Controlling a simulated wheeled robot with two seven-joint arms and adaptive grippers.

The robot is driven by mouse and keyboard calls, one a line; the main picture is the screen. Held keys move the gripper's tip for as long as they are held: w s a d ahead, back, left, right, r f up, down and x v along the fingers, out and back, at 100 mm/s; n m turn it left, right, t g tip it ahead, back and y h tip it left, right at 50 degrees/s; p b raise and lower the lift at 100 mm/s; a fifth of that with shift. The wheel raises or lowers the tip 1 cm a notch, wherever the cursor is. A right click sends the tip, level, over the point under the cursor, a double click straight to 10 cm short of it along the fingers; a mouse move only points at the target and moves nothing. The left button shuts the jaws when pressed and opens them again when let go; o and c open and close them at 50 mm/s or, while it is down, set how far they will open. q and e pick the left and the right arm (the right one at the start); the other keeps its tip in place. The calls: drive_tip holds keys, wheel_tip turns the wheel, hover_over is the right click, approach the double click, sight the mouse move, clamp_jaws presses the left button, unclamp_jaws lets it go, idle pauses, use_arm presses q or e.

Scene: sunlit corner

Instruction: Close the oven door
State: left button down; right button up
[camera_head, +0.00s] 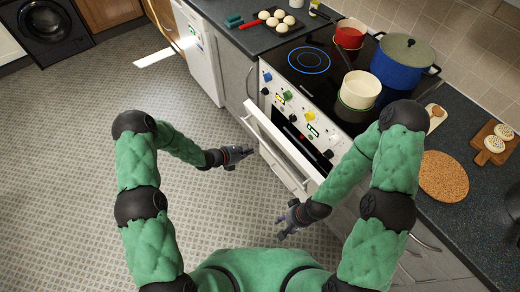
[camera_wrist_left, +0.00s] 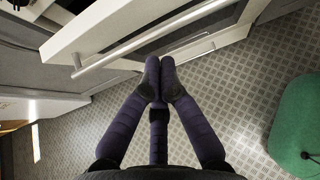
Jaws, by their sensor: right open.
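The white oven door (camera_head: 281,137) hangs partly open, tilted out from the oven front, with dark space showing behind its upper edge. Its long bar handle (camera_head: 284,168) runs along the outer face. In the left wrist view the door (camera_wrist_left: 95,36) and its handle (camera_wrist_left: 130,47) cross the upper part. My left gripper (camera_head: 247,153) is beside the door's left end, over the floor. In the wrist view its fingertips (camera_wrist_left: 160,73) are together with nothing between them, just below the handle in the picture. My right gripper (camera_head: 282,234) is open and empty, in front of the door's near end.
The hob above the oven holds a blue pot (camera_head: 399,66), a cream pot (camera_head: 359,90) and a red pot (camera_head: 350,35). A round cork mat (camera_head: 444,176) lies on the right worktop. The tiled floor (camera_head: 90,130) to the left is clear.

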use_arm(q)
drive_tip(key=b+x, duration=0.1)
drive_tip(key=x, duration=0.3)
drive_tip(key=r+b+x, duration=0.1)
drive_tip(key=x, duration=0.3)
drive_tip(key=d+b+x, duration=0.1)
drive_tip(key=x, duration=0.3)
drive_tip(key=shift+w+r, duration=0.25)
drive_tip(key=shift+r, duration=0.1)
drive_tip(key=shift+w+d+r+b, duration=0.2)
drive_tip(key=shift+w+d+b, duration=0.2)
drive_tip(key=shift+d, duration=0.1)
